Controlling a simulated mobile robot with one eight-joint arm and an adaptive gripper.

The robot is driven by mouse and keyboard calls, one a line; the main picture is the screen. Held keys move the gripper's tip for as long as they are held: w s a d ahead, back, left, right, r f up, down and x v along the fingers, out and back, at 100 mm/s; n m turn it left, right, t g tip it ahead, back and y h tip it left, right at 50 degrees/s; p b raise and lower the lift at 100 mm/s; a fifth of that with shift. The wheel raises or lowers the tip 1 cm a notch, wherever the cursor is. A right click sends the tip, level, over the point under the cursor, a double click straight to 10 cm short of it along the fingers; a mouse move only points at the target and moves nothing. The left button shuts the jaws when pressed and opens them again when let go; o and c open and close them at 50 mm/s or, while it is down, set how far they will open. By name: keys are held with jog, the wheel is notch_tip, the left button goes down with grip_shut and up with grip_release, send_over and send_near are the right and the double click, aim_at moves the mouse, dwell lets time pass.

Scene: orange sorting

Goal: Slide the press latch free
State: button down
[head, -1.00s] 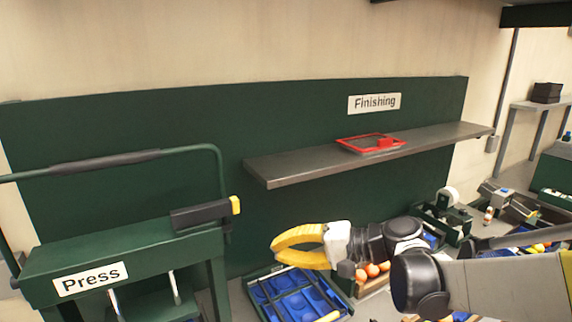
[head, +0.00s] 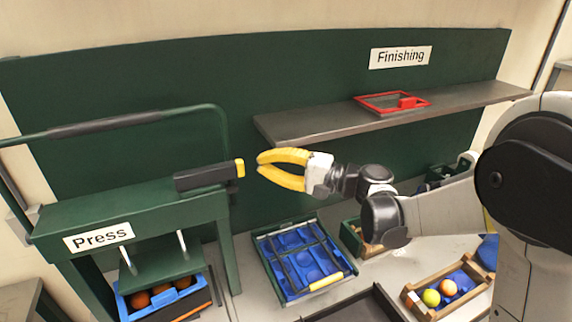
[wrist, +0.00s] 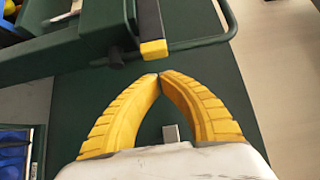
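The press latch (head: 205,177) is a black bar with a yellow end, lying along the top right of the green press (head: 130,212). In the wrist view the latch (wrist: 151,22) points towards my fingers, its yellow end nearest. My gripper (head: 259,162) has yellow fingers and is just right of the yellow end, with a small gap. In the wrist view my gripper's fingertips (wrist: 160,76) meet with nothing between them, just short of the latch's yellow end and apart from it.
The press's long handle (head: 110,124) arches above the latch. A grey shelf (head: 300,126) with a red frame (head: 380,109) is behind my gripper. A blue tray (head: 262,247) is below. A blue bin (head: 123,301) holding oranges is under the press. A wooden crate (head: 420,310) holds fruit at right.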

aim_at(233, 172)
jog(key=shift+s+a, duration=0.3)
jog(key=shift+a, duration=0.25)
jog(key=shift+s+a, duration=0.3)
jog(key=shift+a, duration=0.25)
jog(key=s+a, duration=0.1)
jog(key=a, duration=0.2)
jog(key=s+a+b, duration=0.1)
jog(key=a, duration=0.1)
jog(key=shift+s+a, duration=0.1)
jog(key=shift+s, duration=0.2)
